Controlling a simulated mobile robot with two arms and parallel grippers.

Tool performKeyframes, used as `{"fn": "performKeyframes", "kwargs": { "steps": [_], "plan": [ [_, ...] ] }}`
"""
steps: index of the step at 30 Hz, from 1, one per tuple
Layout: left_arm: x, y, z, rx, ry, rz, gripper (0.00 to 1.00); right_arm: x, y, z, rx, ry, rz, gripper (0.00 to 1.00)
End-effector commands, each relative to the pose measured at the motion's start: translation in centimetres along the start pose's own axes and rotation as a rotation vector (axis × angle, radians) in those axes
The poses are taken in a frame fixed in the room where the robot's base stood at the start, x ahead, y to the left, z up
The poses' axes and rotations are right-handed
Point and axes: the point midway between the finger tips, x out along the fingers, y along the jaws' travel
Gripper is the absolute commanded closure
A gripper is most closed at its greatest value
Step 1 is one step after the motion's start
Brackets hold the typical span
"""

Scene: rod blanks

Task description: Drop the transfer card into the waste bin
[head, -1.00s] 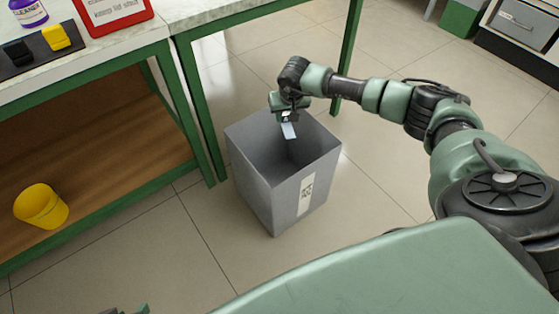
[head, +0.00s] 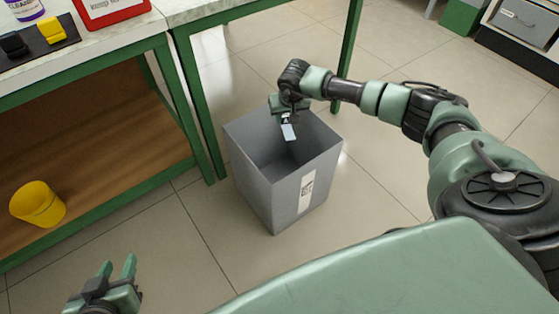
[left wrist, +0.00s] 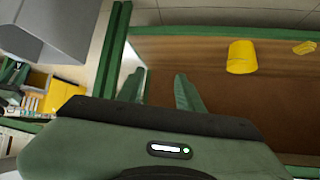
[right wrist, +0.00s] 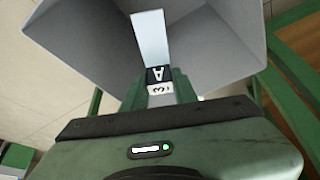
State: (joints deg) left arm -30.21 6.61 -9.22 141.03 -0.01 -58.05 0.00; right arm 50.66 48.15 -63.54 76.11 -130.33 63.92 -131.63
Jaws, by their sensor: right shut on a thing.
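The transfer card (head: 289,132) is a small pale card with a dark patch lettered "A" at its held end. My right gripper (head: 286,116) is shut on it above the opening of the grey waste bin (head: 308,175). In the right wrist view the card (right wrist: 150,38) points from the fingertips (right wrist: 160,88) into the bin (right wrist: 235,35). The bin stands upright on the floor with a white label on its side. My left gripper (head: 118,268) is open and empty, low at the left; its fingers (left wrist: 160,85) stand apart in the left wrist view.
A green-framed bench (head: 110,48) with a wooden lower shelf (head: 95,135) stands left of the bin. A yellow cup (head: 38,204) is on that shelf. A red-framed sign, a purple-labelled bottle and a dark tray sit on top. Floor around the bin's front is clear.

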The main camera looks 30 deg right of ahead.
Motion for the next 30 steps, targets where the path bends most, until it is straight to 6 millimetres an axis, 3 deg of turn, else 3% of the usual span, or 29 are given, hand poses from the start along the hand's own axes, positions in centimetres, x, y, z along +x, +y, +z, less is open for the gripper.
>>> {"fn": "performKeyframes", "kwargs": {
  "steps": [2, 3, 5, 6, 18, 30],
  "plan": [
    [0.0, 0.0, 0.0, 0.0, 0.0, 0.0, 0.64, 0.0, 0.0, 0.0, 0.0, 0.0, 0.0, 1.0],
    [0.0, 0.0, 0.0, 0.0, 0.0, 0.0, 0.64, 0.0, 0.0, 0.0, 0.0, 0.0, 0.0, 0.67],
    [0.0, 0.0, 0.0, 0.0, -0.001, 0.0, 0.64, 0.0, 0.0, 0.0, 0.0, 0.0, 0.0, 0.5],
    [0.0, 0.0, 0.0, 0.0, -0.001, 0.0, 0.64, 0.0, 0.0, 0.0, 0.0, 0.0, 0.0, 0.47],
    [-0.1, -0.1, 0.2, 0.0, -0.018, -0.001, 0.64, -0.6, 0.0, -0.1, 0.0, 0.001, -0.001, 0.47],
    [-3.2, -0.9, 7.5, -0.008, -0.374, -0.02, 0.64, -5.7, 0.0, -0.1, -0.001, 0.001, 0.0, 0.47]
  ]
}}
